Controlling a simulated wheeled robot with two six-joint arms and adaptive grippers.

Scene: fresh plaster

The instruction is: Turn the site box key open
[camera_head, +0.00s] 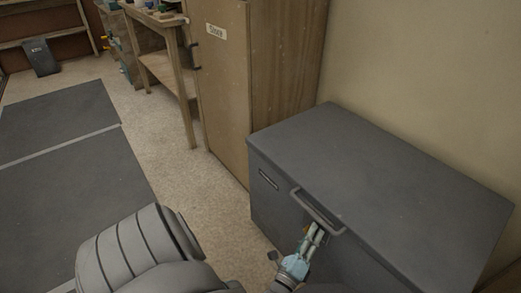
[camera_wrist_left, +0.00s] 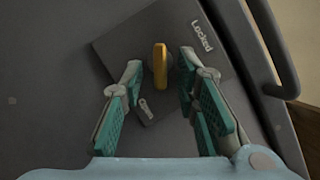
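The site box (camera_head: 385,165) is a dark grey chest with a flat closed lid, at the lower right of the head view. My left gripper (camera_head: 314,234) is at its front face, just below the handle. In the left wrist view a yellow key (camera_wrist_left: 160,66) stands on a dark square plate (camera_wrist_left: 122,45) marked "Locked" (camera_wrist_left: 202,36). A small pale mark lies on the plate below the key. My left gripper (camera_wrist_left: 160,78) is open, its teal-padded fingers on either side of the key, with gaps between. My right gripper is out of view.
A bar handle (camera_head: 318,212) juts from the box front close to my left gripper; it also shows in the left wrist view (camera_wrist_left: 279,55). A tall wooden cabinet (camera_head: 222,105) stands behind the box. Dark mats (camera_head: 70,200) cover open floor at left.

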